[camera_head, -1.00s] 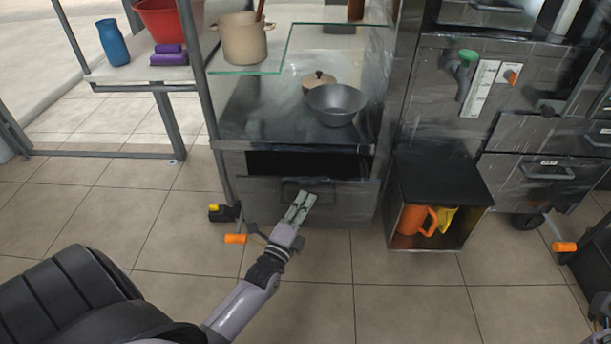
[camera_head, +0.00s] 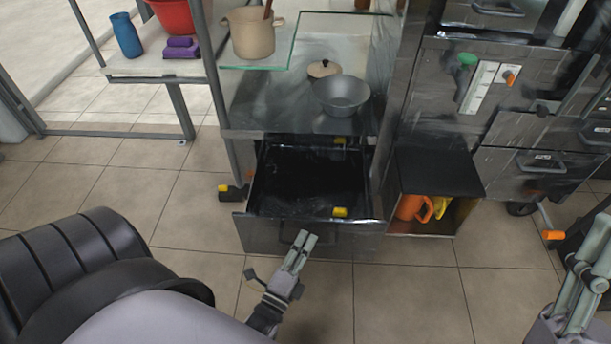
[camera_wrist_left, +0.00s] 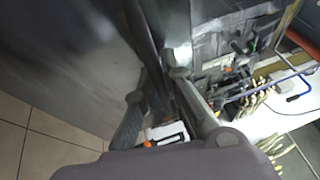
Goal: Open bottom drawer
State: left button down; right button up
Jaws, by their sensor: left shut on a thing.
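The bottom drawer (camera_head: 352,243) of the dark cabinet stands pulled well out, with its black, largely empty interior showing. My left gripper (camera_head: 302,242) is at the middle of the drawer front, shut on the handle. In the left wrist view, the left gripper's fingers (camera_wrist_left: 158,88) are close against the dark panel; the handle between them is hard to make out. My right gripper (camera_head: 590,240) is at the right edge, away from the drawer, its jaw state unclear.
A metal bowl (camera_head: 342,97) and a lidded pot (camera_head: 323,69) stand on the cabinet top. A beige pot (camera_head: 252,34) sits on the glass shelf above. Right of the drawer is an open black box (camera_head: 437,172) with an orange mug (camera_head: 410,208).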

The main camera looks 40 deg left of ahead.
pick_arm(q)
jog(key=shift+s, duration=0.1)
jog(key=c, duration=1.7)
grip_release()
jog(key=v, duration=0.7)
jog(key=shift+s+f, duration=0.1)
jog(key=shift+s, duration=0.15)
